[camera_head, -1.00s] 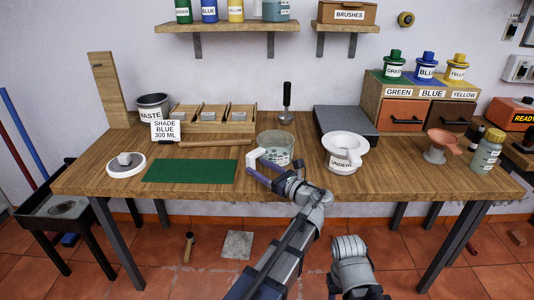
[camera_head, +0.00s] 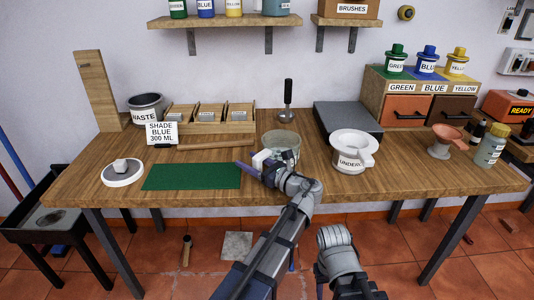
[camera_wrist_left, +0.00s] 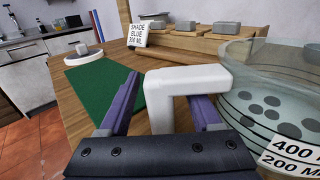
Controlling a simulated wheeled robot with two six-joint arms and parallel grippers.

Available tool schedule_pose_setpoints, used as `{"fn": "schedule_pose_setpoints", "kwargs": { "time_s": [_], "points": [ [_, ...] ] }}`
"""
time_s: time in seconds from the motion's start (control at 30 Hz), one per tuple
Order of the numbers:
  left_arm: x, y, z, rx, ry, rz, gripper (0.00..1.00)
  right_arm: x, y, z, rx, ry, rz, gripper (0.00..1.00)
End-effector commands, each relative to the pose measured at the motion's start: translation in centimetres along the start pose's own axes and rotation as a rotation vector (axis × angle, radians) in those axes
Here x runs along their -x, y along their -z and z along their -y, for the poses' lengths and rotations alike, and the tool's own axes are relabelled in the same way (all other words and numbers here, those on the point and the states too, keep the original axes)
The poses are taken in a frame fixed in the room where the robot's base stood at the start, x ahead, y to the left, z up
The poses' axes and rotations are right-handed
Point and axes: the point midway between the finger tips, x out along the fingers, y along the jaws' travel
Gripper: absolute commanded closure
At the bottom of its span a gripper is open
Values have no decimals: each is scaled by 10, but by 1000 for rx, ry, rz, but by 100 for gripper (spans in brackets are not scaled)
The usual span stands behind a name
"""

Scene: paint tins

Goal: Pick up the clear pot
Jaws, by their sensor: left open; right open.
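The clear pot (camera_head: 283,143) is a see-through vessel with a white handle, upright near the front middle of the table. In the left wrist view the pot (camera_wrist_left: 262,85) is at the right, with 400 and 200 ML marks and dark round spots showing through its wall. Its white L-shaped handle (camera_wrist_left: 190,80) reaches toward the left. My left gripper (camera_head: 252,165) is at the handle. In the left wrist view its purple fingers (camera_wrist_left: 163,92) are open, one on each side of the handle's downward part. Contact is not clear. My right gripper is not visible.
A green mat (camera_head: 192,176) lies left of the pot. A wooden rack with grey blocks (camera_head: 210,113) and a SHADE BLUE card (camera_head: 161,133) stand behind it. A white UNDER container (camera_head: 350,152) stands to the right. A dark-handled tool (camera_head: 288,98) is behind the pot.

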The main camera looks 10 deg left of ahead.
Motion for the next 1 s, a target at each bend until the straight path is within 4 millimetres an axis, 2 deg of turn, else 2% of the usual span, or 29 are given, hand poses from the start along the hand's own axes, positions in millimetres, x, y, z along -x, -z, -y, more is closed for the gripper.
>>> {"fn": "schedule_pose_setpoints", "kwargs": {
  "time_s": [0.23,0.8,1.0],
  "points": [
    [0,0,0,0,0,0,36,0,0,0,0,0,0,50],
    [0,0,0,0,0,0,100,0,0,0,0,0,0,50],
    [0,0,0,0,0,0,100,0,0,0,0,0,0,50]
  ]
}}
